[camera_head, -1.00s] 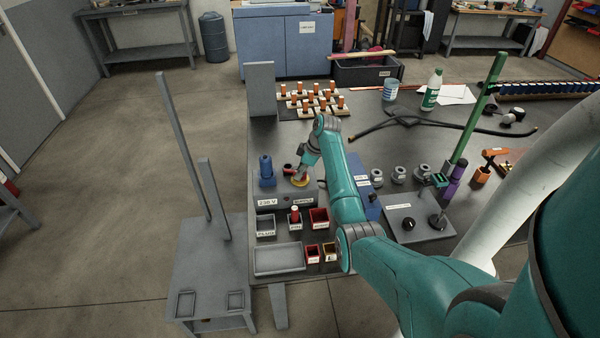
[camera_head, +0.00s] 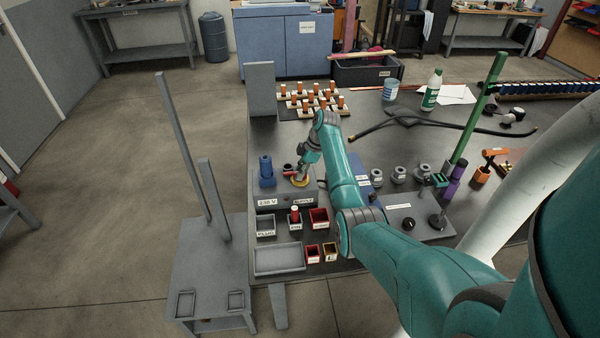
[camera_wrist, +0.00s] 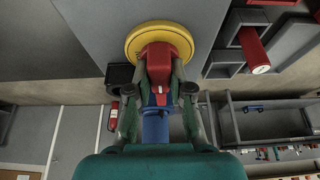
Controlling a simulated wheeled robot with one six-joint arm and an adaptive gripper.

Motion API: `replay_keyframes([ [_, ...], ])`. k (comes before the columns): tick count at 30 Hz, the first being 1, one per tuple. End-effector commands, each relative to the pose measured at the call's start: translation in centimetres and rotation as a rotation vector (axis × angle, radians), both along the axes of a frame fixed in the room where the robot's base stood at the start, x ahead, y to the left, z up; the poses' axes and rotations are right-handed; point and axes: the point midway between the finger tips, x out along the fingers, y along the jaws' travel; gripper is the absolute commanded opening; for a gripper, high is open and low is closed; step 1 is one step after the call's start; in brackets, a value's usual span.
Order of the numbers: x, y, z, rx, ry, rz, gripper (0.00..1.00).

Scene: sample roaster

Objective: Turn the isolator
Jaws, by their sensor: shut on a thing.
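The isolator is a red knob (camera_wrist: 158,66) on a round yellow plate (camera_wrist: 131,43), set on the top of a grey box. In the wrist view my gripper (camera_wrist: 160,80) has its two fingers on either side of the red knob, shut on it. A small white mark shows on the knob. In the head view the yellow plate (camera_head: 300,183) shows below my gripper (camera_head: 302,172), which hides most of the knob. The grey box (camera_head: 268,202) carries a label that reads 230 V.
A blue connector (camera_head: 266,170) stands left of the isolator. Small labelled bins and a grey tray (camera_head: 279,260) lie in front. Orange-topped pieces (camera_head: 310,97) stand behind.

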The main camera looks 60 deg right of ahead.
Motion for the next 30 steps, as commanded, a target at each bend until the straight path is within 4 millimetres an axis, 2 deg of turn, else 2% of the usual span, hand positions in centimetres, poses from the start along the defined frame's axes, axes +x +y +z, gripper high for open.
replay_keyframes([
  [3, 0.0, 0.0, 0.0, -0.001, 0.0, 0.0, 0.0],
  [4, 0.0, 0.0, 0.0, -0.001, 0.0, -0.001, 0.28],
  [6, 0.0, 0.0, 0.0, -0.001, 0.0, -0.001, 0.46],
  [15, 0.0, 0.0, 0.0, 0.0, 0.0, -0.001, 0.46],
  [19, -0.2, -0.3, 0.7, -0.001, -0.001, -0.002, 0.46],
  [23, -0.7, -0.7, 2.4, -0.003, -0.001, -0.002, 0.46],
  [30, -2.1, -2.0, 6.9, -0.003, -0.001, -0.002, 0.46],
])
